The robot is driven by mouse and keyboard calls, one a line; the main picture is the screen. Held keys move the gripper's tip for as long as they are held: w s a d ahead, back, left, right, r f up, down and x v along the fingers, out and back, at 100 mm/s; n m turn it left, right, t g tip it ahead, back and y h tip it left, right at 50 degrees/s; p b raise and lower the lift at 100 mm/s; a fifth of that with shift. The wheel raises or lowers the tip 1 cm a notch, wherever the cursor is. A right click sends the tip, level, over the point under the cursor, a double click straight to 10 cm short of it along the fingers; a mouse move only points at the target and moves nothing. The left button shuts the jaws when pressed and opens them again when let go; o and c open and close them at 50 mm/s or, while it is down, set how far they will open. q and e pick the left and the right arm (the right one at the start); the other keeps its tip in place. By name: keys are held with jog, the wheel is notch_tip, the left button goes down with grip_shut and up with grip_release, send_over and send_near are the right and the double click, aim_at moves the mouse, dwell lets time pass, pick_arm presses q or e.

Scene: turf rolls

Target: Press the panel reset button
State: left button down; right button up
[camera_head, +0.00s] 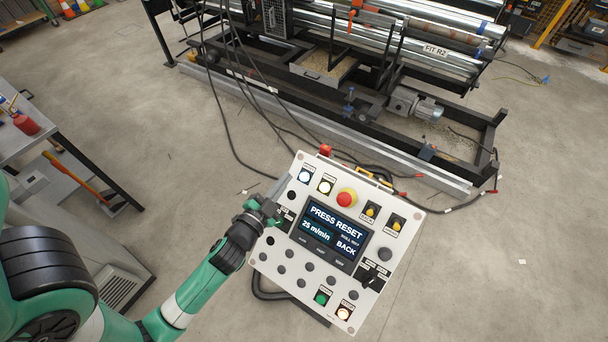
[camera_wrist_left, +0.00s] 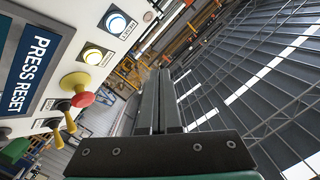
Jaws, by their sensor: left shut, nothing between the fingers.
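A white control panel (camera_head: 275,257) has a screen (camera_head: 327,235) reading "PRESS RESET", "25 m/min" and "BACK". A blue-white lit button (camera_head: 305,175) is at its top left corner, with a warm-white lit button (camera_head: 325,187) beside it. My right gripper is out of view.
A red mushroom button on a yellow base (camera_head: 346,198), yellow selectors (camera_head: 371,210), a green button (camera_head: 321,298) and an orange-lit button (camera_head: 344,313) share the panel. A roller machine (camera_head: 350,115) with floor cables stands behind. A workbench (camera_head: 35,135) is at left.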

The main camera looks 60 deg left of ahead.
pick_arm(q)
jog(key=b, duration=0.4)
send_near(304, 173)
jog(key=w+a+r, duration=0.2)
jog(key=w+a, duration=0.1)
jog(key=shift+w+a+f+b, duration=0.15)
jog(key=shift+w+f+b, duration=0.3)
jog(key=shift+w+b, duration=0.2)
dwell(1.1)
jog(key=shift+w+a+f+b, duration=0.15)
jog(key=shift+w+f+b, duration=0.15)
jog(key=shift+w+a+f+b, duration=0.2)
jog(key=shift+f+b, duration=0.1)
jog(key=shift+f, duration=0.1)
dwell(0.7)
jog(key=shift+r, duration=0.1)
jog(key=shift+s+d+r+p, duration=0.35)
jog(key=shift+s+r+p, duration=0.1)
jog(key=shift+r+p, duration=0.15)
